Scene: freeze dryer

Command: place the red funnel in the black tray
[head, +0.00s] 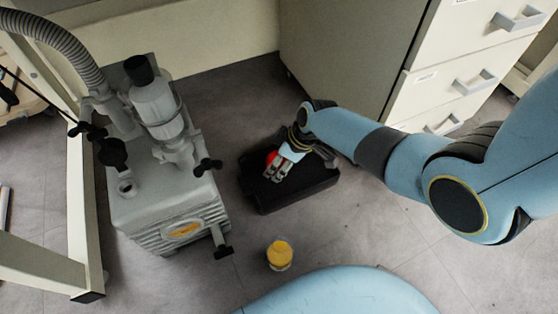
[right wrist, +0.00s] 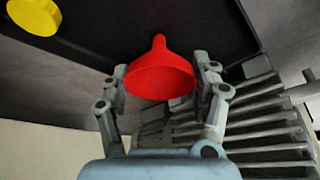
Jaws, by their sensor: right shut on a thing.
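The red funnel (head: 270,158) is held between the fingers of my right gripper (head: 279,168). The right wrist view shows the funnel (right wrist: 160,78) with its wide mouth between the two fingertips and its narrow stem pointing away from the gripper. The black tray (head: 295,196) lies on the floor, and the gripper and funnel appear over its area in the head view. In the right wrist view the dark tray surface (right wrist: 100,30) lies behind the funnel. I cannot tell whether the funnel touches the tray. My left gripper is not in view.
A grey vacuum pump (head: 165,205) stands left of the tray. A jar with a yellow lid (head: 279,252) stands on the floor in front of the tray. A drawer cabinet (head: 440,75) is behind and to the right. Bare floor lies right of the tray.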

